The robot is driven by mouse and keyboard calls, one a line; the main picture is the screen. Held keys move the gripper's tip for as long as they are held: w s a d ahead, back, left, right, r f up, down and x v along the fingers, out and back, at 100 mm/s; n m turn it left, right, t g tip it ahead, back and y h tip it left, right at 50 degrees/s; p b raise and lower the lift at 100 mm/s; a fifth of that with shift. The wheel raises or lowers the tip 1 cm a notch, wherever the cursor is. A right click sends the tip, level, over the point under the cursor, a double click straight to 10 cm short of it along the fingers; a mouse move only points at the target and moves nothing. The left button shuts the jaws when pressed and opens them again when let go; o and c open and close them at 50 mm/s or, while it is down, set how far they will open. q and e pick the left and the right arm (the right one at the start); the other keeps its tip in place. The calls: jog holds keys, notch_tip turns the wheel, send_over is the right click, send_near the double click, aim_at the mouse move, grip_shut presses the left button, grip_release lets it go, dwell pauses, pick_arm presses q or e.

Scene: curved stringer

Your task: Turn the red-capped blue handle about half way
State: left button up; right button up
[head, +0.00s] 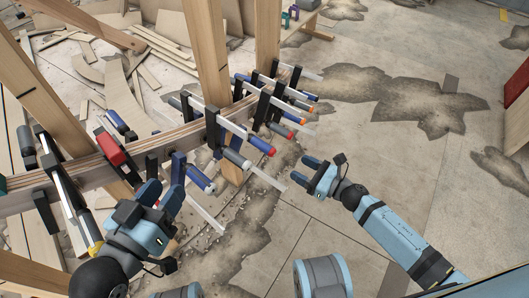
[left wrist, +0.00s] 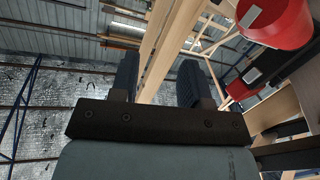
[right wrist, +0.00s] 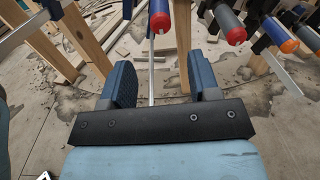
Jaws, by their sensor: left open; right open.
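The red-capped blue handle (head: 262,146) belongs to a clamp on the curved wooden stringer, near the middle of the head view. It also shows at the top of the right wrist view (right wrist: 160,10), ahead of the fingers. My right gripper (head: 301,172) is open and empty, right of and below the handle, apart from it. It also shows in its own view (right wrist: 157,82). My left gripper (head: 165,180) is open beside the stringer, close to a blue handle with a pale end (head: 200,179). In the left wrist view (left wrist: 158,82) nothing is clearly between its fingers.
The curved stringer (head: 140,151) carries several other clamps, including a grey handle with a red cap (right wrist: 230,24) beside the blue one. Clamp bars stick out toward me. Wooden posts (head: 207,50) stand behind. The floor at right is open.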

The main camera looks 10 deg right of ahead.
aim_at(267, 149)
jog(key=b+x, duration=0.2)
jog(key=x, duration=0.9)
jog(key=shift+w+a, duration=0.1)
pick_arm(q)
jog(key=shift+w+a+r+m+t, duration=0.1)
jog(key=shift+w+a+m+t, duration=0.15)
jog(key=shift+w+m, duration=0.15)
jog(key=shift+w+a+r+m+t, duration=0.1)
jog(key=shift+w+m+t, duration=0.15)
jog(key=shift+w+m, duration=0.15)
pick_arm(e)
jog(key=shift+w+a, duration=0.45)
jog(key=c, duration=0.9)
pick_arm(q)
jog(key=shift+s+f, duration=0.1)
jog(key=shift+f, duration=0.05)
